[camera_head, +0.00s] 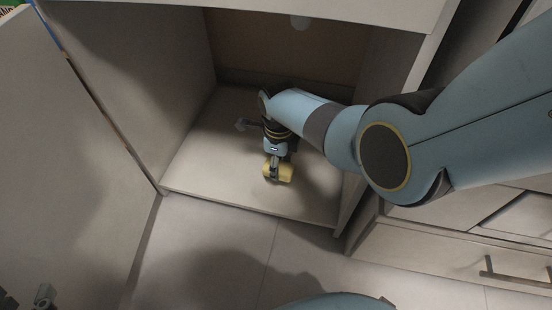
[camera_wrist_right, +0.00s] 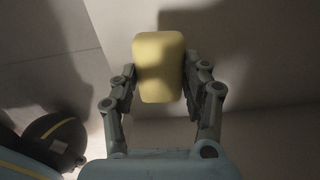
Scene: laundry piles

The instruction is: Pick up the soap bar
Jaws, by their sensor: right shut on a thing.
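The soap bar (camera_head: 284,173) is a yellow block with rounded corners. It is low inside the open cabinet, near the front edge of its floor. My right gripper (camera_head: 277,168) is shut on it, reaching down from the right arm. In the right wrist view the soap bar (camera_wrist_right: 158,66) sits between the two fingers of the right gripper (camera_wrist_right: 159,90), one on each side. I cannot tell whether the soap touches the cabinet floor. At the bottom left of the head view a small piece of grey metal, perhaps my left gripper (camera_head: 42,296), shows only in part.
The cabinet floor (camera_head: 210,165) is otherwise bare. Side walls and an upper panel (camera_head: 250,10) frame the opening. An open door (camera_head: 70,170) stands on the left. Drawers with a dark handle (camera_head: 510,276) are on the right. The tiled floor (camera_head: 215,255) in front is clear.

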